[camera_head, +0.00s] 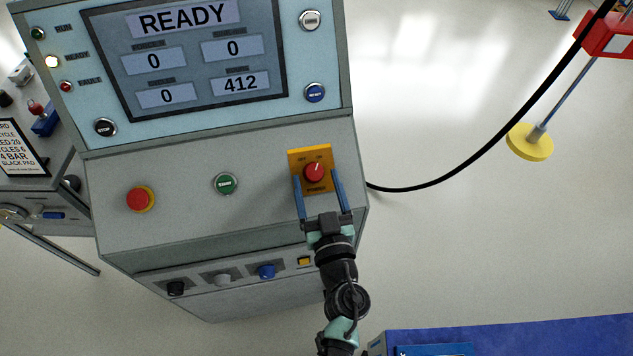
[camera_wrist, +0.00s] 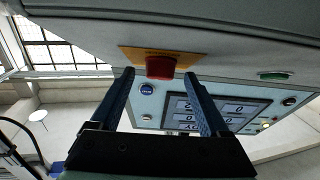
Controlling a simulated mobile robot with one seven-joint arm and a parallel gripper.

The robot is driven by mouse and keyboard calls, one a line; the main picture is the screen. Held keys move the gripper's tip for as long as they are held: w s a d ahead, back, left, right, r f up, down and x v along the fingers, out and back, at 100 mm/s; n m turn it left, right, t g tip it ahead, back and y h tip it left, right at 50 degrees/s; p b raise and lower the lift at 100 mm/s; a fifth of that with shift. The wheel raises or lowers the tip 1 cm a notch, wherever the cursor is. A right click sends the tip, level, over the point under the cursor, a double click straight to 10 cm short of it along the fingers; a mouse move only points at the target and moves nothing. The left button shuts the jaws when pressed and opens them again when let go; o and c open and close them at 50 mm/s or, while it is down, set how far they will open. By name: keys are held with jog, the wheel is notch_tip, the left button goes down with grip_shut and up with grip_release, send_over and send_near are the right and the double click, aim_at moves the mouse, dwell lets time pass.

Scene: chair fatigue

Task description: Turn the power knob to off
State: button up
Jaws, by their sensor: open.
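The power knob (camera_head: 314,172) is a red knob with a white mark, on a yellow-orange plate (camera_head: 297,158) on the sloped front of a grey control cabinet. Its white mark points up and slightly right. The knob also shows in the wrist view (camera_wrist: 160,67), beyond and between my fingertips. My gripper (camera_head: 319,176) is open, with one blue finger on each side of the knob in the head view. In the wrist view the two fingers (camera_wrist: 158,78) are apart and nothing is between their near parts. I cannot tell whether either finger touches the knob.
A green button (camera_head: 224,183) and a red emergency button (camera_head: 139,199) sit left of the knob. The screen (camera_head: 190,55) above reads READY. Small knobs line the lower ledge, including a blue one (camera_head: 267,271). A black cable (camera_head: 430,187) curves right of the cabinet over open floor.

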jog(key=shift+w, duration=0.45)
grip_shut()
